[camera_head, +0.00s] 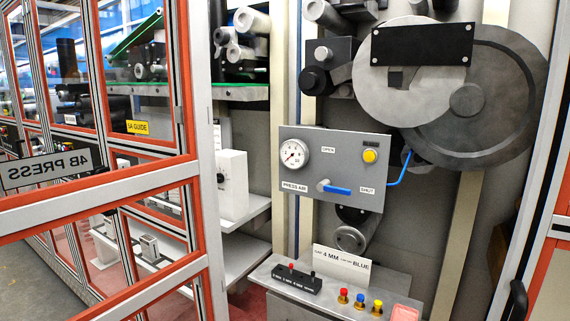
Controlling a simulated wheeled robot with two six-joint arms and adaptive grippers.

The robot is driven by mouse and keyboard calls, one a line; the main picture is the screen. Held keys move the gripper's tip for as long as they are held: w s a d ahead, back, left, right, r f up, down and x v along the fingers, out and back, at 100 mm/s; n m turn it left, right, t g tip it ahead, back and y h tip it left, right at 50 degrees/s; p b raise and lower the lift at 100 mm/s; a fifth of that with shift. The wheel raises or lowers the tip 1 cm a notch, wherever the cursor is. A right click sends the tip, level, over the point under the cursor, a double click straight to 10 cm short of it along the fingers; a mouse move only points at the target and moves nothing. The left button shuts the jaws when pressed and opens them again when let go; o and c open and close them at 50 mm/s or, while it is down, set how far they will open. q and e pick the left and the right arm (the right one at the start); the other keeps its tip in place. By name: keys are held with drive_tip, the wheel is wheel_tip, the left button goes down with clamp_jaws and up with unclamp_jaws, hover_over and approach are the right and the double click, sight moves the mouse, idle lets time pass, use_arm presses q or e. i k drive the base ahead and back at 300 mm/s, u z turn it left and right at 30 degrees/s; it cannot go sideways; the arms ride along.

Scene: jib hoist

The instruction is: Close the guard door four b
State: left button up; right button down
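The guard door labelled "4B PRESS" (203,120) fills the left of the head view. It has a pale metal frame, orange inner trim and clear panes. It stands open, swung to the left, and the press bay to its right is uncovered. Its label plate (46,168) is on the middle rail. Neither of my grippers shows in this view.
Inside the bay are a pressure-gauge panel (333,167) with a blue-handled valve, large grey wheels (470,95) and a low ledge with coloured knobs (360,301). A frame post (537,150) stands at the right, with a black handle (517,300) beside it.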

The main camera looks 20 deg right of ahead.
sight(26, 215)
drive_tip(key=z, duration=0.05)
drive_tip(key=k, duration=0.5)
drive_tip(key=u, duration=2.15)
drive_tip(key=i, duration=3.9)
drive_tip(key=z, duration=4.45)
drive_tip(key=i, duration=1)
